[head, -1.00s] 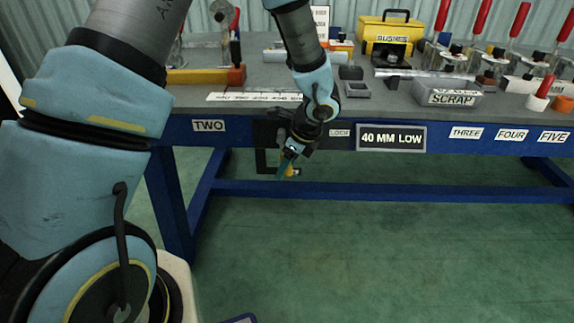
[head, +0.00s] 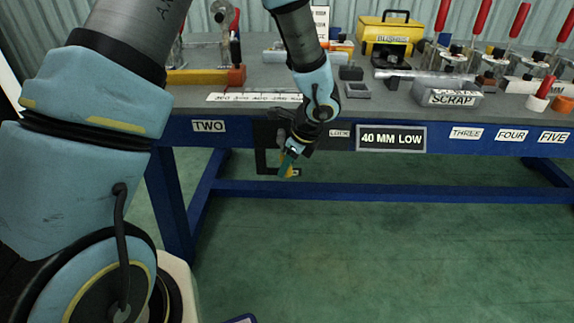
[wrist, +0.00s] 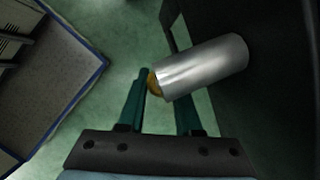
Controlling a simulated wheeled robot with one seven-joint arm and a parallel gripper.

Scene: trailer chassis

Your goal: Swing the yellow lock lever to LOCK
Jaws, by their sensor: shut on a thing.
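The yellow lock lever (head: 296,173) shows only as a small yellow patch by my fingertips, below the table's front rail. In the wrist view its yellow part (wrist: 154,85) lies between my green fingers, at the near end of a silver cylinder (wrist: 207,67). My gripper (head: 287,171) points downward and is shut on the lever. The cylinder hides the tip of the right finger in the wrist view. The LOCK label (head: 340,133) is on the rail, right of and above my gripper. Most of the lever is hidden.
A black bracket (head: 262,160) hangs below the blue rail (head: 240,136), just left of my gripper. The sign reading 40 MM LOW (head: 391,138) is to the right. A blue lower crossbar (head: 400,192) runs behind. The green floor below is clear.

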